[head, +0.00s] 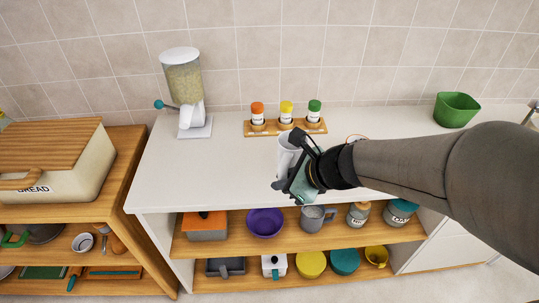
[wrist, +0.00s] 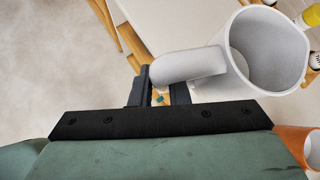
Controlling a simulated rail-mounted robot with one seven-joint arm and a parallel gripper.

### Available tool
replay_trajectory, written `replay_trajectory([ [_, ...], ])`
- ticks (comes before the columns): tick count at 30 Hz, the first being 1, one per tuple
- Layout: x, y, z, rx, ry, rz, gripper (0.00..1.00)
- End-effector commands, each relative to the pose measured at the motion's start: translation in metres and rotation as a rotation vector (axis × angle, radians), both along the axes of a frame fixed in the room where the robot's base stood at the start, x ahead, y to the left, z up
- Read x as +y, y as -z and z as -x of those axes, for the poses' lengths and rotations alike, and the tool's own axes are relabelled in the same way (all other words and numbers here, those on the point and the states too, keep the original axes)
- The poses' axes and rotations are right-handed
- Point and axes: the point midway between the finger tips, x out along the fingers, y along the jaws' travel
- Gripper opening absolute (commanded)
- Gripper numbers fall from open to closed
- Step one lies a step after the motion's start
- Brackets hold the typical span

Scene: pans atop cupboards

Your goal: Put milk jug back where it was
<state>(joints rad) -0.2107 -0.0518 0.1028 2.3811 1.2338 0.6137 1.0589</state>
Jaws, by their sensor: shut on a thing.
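The milk jug (head: 285,150) is a white, open-topped jug held just over the front part of the white counter (head: 215,165). My gripper (head: 293,170) is shut on its handle, and my arm reaches in from the right. In the wrist view the jug (wrist: 240,55) shows its open mouth and looks empty. Its handle lies between the two black fingers of my gripper (wrist: 162,90). The jug's base is hidden in the wrist view; I cannot tell whether it touches the counter.
A spice rack (head: 286,127) with three jars stands behind the jug. A cereal dispenser (head: 185,90) is at left, a green bowl (head: 456,108) at right. An orange-rimmed item (head: 357,138) sits partly hidden behind my arm. Shelves below hold a purple bowl (head: 265,222) and a grey mug (head: 315,218).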

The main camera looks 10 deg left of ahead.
Motion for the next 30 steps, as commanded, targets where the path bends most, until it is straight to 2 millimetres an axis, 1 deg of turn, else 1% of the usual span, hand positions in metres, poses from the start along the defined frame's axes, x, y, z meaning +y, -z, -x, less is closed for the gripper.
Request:
replay_trajectory([
  [3, 0.022, 0.015, -0.021, 0.007, -0.003, 0.000, 0.00],
  [8, 0.049, 0.032, -0.050, 0.006, -0.001, 0.000, 0.00],
  [9, 0.054, 0.041, -0.056, 0.006, 0.000, 0.000, 0.00],
  [12, 0.064, 0.061, -0.067, 0.006, 0.000, -0.001, 0.00],
  [15, 0.072, 0.075, -0.076, 0.004, 0.001, 0.000, 0.00],
  [22, 0.081, 0.090, -0.086, 0.002, 0.001, -0.002, 0.00],
  [27, 0.082, 0.115, -0.087, 0.004, 0.002, 0.000, 0.00],
  [30, 0.082, 0.121, -0.087, 0.001, 0.002, 0.000, 0.00],
])
